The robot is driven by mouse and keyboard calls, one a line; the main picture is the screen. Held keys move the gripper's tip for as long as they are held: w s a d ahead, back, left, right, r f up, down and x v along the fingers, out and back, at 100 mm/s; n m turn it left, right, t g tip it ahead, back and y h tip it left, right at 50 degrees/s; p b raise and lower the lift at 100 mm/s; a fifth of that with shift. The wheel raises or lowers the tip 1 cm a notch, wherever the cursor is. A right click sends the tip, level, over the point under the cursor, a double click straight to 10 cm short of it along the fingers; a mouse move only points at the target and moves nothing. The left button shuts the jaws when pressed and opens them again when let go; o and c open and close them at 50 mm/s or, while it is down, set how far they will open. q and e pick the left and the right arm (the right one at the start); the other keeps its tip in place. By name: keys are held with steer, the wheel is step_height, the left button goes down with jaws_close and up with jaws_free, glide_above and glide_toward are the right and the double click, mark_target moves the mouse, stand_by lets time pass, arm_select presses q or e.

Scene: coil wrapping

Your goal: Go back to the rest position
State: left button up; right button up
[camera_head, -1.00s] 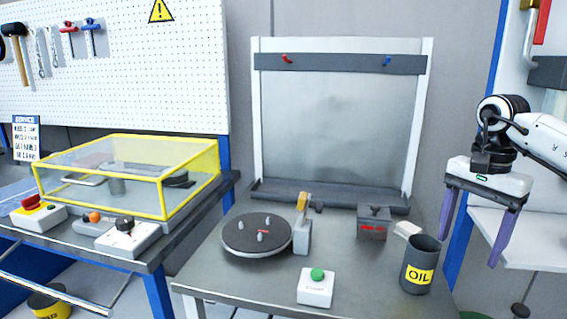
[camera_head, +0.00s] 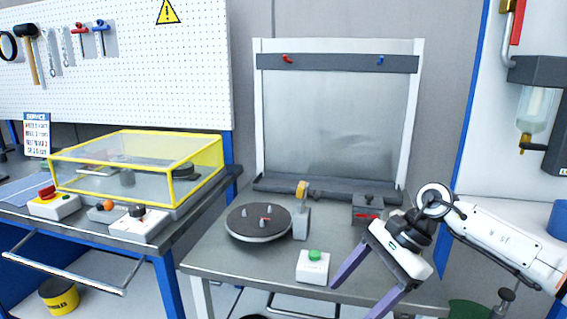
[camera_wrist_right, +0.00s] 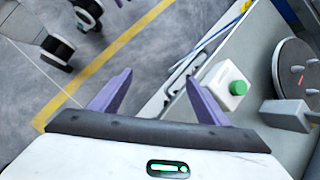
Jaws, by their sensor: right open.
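My right gripper (camera_head: 358,287) comes in from the right in the head view, tilted down to the left. Its two purple fingers are apart with nothing between them, over or in front of the table's front right part. In the right wrist view the open fingers (camera_wrist_right: 160,95) point over the table's front edge and the floor. My left gripper is in neither view. The dark round turntable (camera_head: 259,222) with small pegs sits on the grey table (camera_head: 225,262). A white box with a green button (camera_head: 314,256) stands at the table's front; it also shows in the right wrist view (camera_wrist_right: 238,88).
A grey block with a yellow top (camera_head: 301,215) stands beside the turntable. A dark grey box (camera_head: 368,208) is behind my right gripper. A yellow-framed clear cover (camera_head: 135,165) stands on the left bench.

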steer(key=s+a+m+t+y, duration=0.2)
steer(key=s+a+m+y, duration=0.2)
steer(key=a+m+y, duration=0.45)
steer(key=s+a+m+t+y, duration=0.1)
steer(key=s+a+m+y, duration=0.2)
steer(key=a+m, duration=0.55)
steer(key=d+f+m+t+h, duration=0.45)
steer(key=f+m+t, duration=0.2)
steer(key=m, duration=0.65)
steer(key=d+f+m+t+h, duration=0.45)
steer(key=m+t, duration=0.25)
steer(key=m, duration=0.5)
steer(key=s+d+f+m+g+h, duration=0.3)
steer(key=s+d+f+m, duration=0.2)
steer(key=s+f+m, duration=0.2)
steer(key=s+d+f+m+g+h, duration=0.3)
steer(key=s+d+f+m, duration=0.2)
steer(key=s+f, duration=0.5)
steer(key=shift+s+f+m+g, duration=0.2)
steer(key=shift+s+m+g, duration=0.2)
steer(key=shift+m, duration=0.7)
steer(key=shift+h, duration=0.25)
